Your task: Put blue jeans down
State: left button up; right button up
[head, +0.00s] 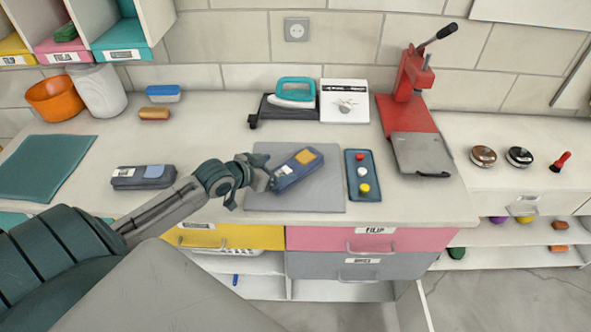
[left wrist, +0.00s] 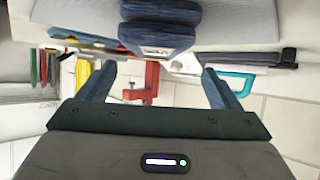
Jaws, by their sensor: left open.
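Folded blue jeans (head: 297,170) with a yellow-orange patch and a pale label lie at an angle on the grey mat (head: 330,198). They also show at the top of the left wrist view (left wrist: 158,38), just beyond my fingers. My left gripper (head: 262,178) is at the left end of these jeans, with its jaws apart. In the left wrist view the space between its fingers (left wrist: 158,86) is empty. A second folded dark grey-blue garment (head: 143,178) lies left of my arm. My right gripper does not show.
A blue tray (head: 362,187) with red, white and yellow pieces lies right of the mat. A red press (head: 405,85) and a teal iron (head: 295,92) stand behind. Teal cloth (head: 45,168) lies left.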

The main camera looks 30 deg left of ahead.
aim_at(291, 167)
pick_arm(q)
jog(key=shift+w+d+f, duration=0.25)
jog(key=shift+w+d, duration=0.1)
jog(key=shift+w, duration=0.25)
jog(key=shift+w+f, duration=0.15)
jog(key=shift+w, duration=0.05)
jog(key=p+x, duration=0.1)
jog(key=x, duration=0.2)
jog(key=shift+w+d+f+p, duration=0.2)
jog(key=shift+w+f+p, duration=0.1)
jog(key=shift+p, duration=0.1)
jog(key=shift+w+d+f, duration=0.15)
jog(key=shift+w+f, duration=0.15)
jog(key=shift+w, duration=0.1)
jog(key=c, duration=1.2)
jog(key=shift+c, duration=1.1)
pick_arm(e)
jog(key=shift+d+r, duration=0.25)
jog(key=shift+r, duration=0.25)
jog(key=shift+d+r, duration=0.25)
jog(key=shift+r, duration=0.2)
